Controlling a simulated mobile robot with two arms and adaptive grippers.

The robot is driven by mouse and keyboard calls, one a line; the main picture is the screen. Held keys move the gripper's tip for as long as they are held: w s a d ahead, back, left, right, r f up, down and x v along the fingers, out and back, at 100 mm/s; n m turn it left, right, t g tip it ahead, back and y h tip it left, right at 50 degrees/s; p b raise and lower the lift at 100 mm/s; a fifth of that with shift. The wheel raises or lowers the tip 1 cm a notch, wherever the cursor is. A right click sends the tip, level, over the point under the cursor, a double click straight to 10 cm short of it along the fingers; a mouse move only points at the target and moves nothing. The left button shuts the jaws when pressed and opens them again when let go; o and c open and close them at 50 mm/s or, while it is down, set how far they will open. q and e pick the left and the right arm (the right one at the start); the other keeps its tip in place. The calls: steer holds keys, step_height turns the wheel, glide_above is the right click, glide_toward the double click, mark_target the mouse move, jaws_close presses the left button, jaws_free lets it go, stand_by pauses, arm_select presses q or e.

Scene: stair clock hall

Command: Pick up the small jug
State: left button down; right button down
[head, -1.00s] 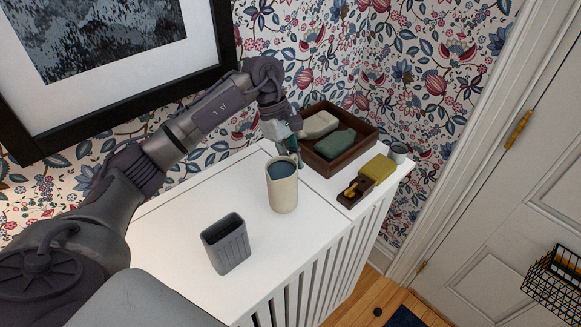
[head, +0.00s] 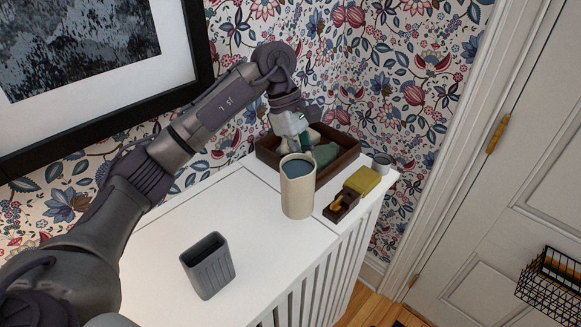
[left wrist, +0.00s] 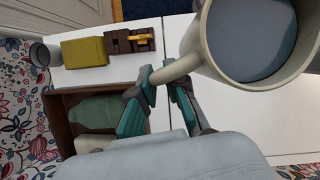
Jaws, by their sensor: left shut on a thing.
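The small jug (head: 298,195) is a cream cylinder with a grey-blue inside, upright above the white cabinet top in the head view. In the left wrist view the jug (left wrist: 252,40) fills the upper right, its handle pointing at my gripper. My left gripper (left wrist: 158,86) is shut on that handle, one teal finger on each side. In the head view my left gripper (head: 294,138) is behind the jug, its fingertips mostly hidden. The jug looks raised slightly, but its base clearance is hard to judge. My right gripper is not in view.
A ribbed grey holder (head: 208,266) stands at the front left of the white cabinet top (head: 165,240). A dark brown dispenser (head: 341,205), yellow block (head: 362,180) and small grey cup (head: 382,164) stand at right.

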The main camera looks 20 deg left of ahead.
arm_select(q)
steer(key=shift+w+d+r+b, duration=0.2)
steer(key=shift+d+r, duration=0.3)
steer(key=shift+d, duration=0.3)
steer(key=shift+w+d+r+b, duration=0.2)
steer(key=shift+d+r, duration=0.3)
steer(key=shift+d, duration=0.25)
steer(key=shift+w+d+r+b, duration=0.2)
steer(key=shift+d+r, duration=0.3)
steer(key=shift+d, duration=0.3)
steer(key=shift+d, duration=0.1)
